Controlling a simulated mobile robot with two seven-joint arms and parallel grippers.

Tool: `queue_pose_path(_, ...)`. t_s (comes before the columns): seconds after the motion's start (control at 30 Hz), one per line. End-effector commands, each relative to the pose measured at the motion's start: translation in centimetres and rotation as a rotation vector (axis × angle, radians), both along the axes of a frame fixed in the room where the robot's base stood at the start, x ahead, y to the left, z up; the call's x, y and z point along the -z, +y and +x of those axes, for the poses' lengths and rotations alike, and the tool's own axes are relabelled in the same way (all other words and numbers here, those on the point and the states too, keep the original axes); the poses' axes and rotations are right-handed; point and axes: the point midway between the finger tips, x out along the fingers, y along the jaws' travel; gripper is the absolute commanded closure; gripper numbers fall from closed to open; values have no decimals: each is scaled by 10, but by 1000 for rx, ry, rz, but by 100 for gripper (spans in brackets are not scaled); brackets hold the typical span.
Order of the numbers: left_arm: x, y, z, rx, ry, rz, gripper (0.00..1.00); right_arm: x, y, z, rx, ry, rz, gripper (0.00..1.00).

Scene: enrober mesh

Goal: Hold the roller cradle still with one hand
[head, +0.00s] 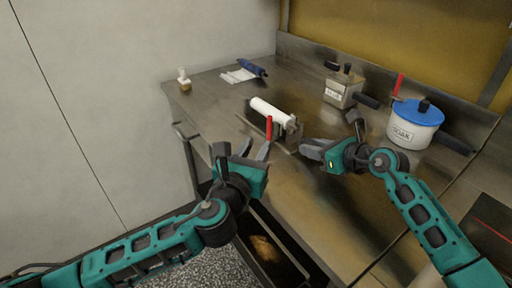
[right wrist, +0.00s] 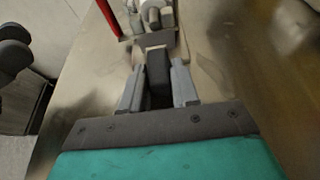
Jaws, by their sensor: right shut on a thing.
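The roller cradle (head: 284,140) is a grey metal stand on the steel bench, with a white roller (head: 270,111) lying across it. A red upright handle (head: 268,128) stands at its near side. My right gripper (head: 304,148) is at the cradle's right end. In the right wrist view, its two fingers are shut on a dark block (right wrist: 158,72) that adjoins the cradle's grey plate (right wrist: 155,41). My left gripper (head: 254,152) is in front of the bench edge, near the red handle. Its fingers are apart and nothing shows between them.
A blue-handled item (head: 252,68) lies behind the cradle. A small bottle (head: 184,80) stands at the back left corner. Bench space to the right front is clear.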

Motion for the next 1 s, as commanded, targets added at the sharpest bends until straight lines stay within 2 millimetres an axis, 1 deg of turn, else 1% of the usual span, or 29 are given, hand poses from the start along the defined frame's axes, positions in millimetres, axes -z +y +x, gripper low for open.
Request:
queue_pose_path(0.27,0,0,0,0,-1,0,67,0,0,0,1,0,-2,100)
queue_pose_path(0.3,0,0,0,0,-1,0,67,0,0,0,1,0,-2,66)
queue_pose_path(0.57,0,0,0,0,-1,0,67,0,-1,0,1,0,-2,42)
queue_pose_path(0.83,0,0,0,0,-1,0,67,0,-1,0,1,-1,-1,41)
queue_pose_path(1.0,0,0,0,0,-1,0,67,-4,-10,-8,1,-1,-3,41)
